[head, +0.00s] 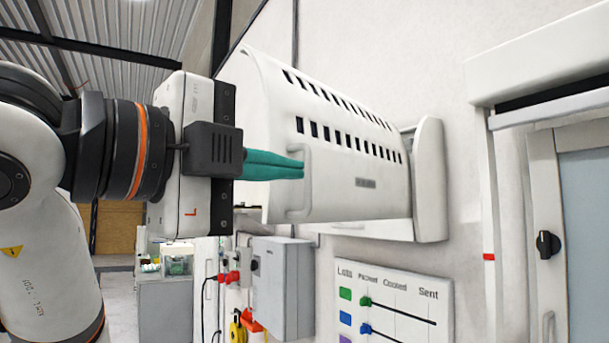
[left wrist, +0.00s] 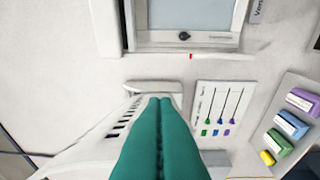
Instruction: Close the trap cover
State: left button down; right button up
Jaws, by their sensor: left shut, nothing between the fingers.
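The trap cover (head: 365,185) is a white, curved hood with two rows of dark slots, on the wall box in the head view. Its front lower edge stands out from the white back part (head: 375,228); I cannot tell how far it is swung. A white bar handle (head: 297,214) is at its near left end. My left gripper (head: 302,169) is shut and empty, its teal fingers pointing right with the tips at the handle. Whether they touch it is unclear. In the left wrist view the fingers (left wrist: 160,100) partly hide the cover (left wrist: 108,122). My right gripper is out of view.
A grey electrical box (head: 285,290) and red plugs (head: 230,278) are below the cover. A slider board (head: 390,305) hangs on the wall at lower right. A framed door with a black knob (head: 547,244) is at far right.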

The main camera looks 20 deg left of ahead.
aim_at(310, 178)
pick_arm(q)
jog(key=p+x, duration=0.6)
jog(key=x, duration=0.5)
jog(key=shift+s+a+p, duration=0.25)
jog(key=shift+a, duration=0.45)
jog(key=shift+s+a+p, duration=0.2)
jog(key=shift+s+a, duration=0.1)
jog(key=shift+a, duration=0.45)
jog(key=shift+s+a+p, duration=0.25)
jog(key=shift+a, duration=0.45)
